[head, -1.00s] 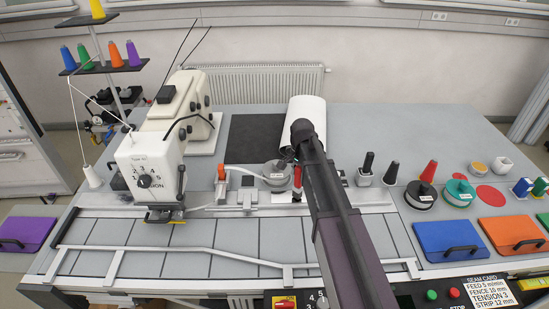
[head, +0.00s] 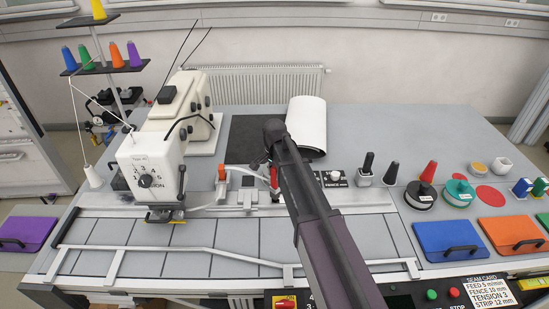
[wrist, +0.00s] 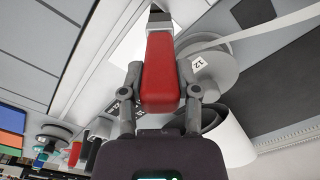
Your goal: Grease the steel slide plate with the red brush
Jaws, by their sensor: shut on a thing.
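My gripper (wrist: 160,76) is shut on the red handle of the brush (wrist: 160,68), one finger on each side. In the wrist view the brush's dark end (wrist: 158,16) points to the top edge, over a bright pale plate (wrist: 132,48) that looks like the slide plate. I cannot tell whether the bristles touch it. In the head view the red brush (head: 274,177) shows at the left of my arm's end, above the fence rail. My arm hides much of what lies below and behind it there.
A grey reel labelled 12 (wrist: 215,66) with a pale strip stands close beside the brush. The sewing machine (head: 150,165) is to the left. An orange-topped part (head: 222,173) stands between. A white knob (head: 335,175), dark spools and cones stand to the right.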

